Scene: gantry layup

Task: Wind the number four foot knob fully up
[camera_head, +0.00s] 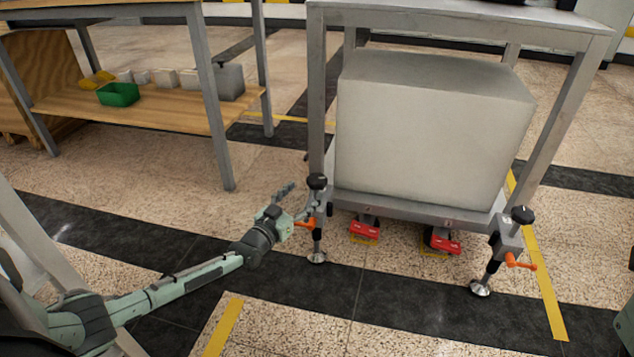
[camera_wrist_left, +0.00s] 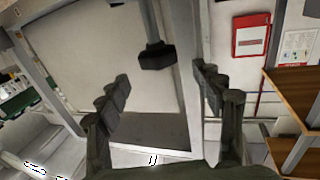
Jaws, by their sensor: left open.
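Two foot assemblies show at the front of the grey stand in the head view. The left one has a black knob (camera_head: 317,181) on top, an orange lever (camera_head: 305,223) and a round foot pad (camera_head: 317,258). The right one has a black knob (camera_head: 522,215), an orange lever (camera_head: 520,262) and a pad (camera_head: 480,288). I cannot read which is number four. My left gripper (camera_head: 300,201) is open, just left of the left knob. In the left wrist view, a dark block on a stem, apparently that knob (camera_wrist_left: 157,56), shows beyond and between the open fingertips (camera_wrist_left: 161,75). Contact is not visible.
A large pale box (camera_head: 430,135) sits on the stand's lower frame. Two red pedals (camera_head: 365,231) (camera_head: 442,240) lie under the front edge. A wooden bench (camera_head: 150,112) with a green bin (camera_head: 118,94) stands left. The floor in front is clear.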

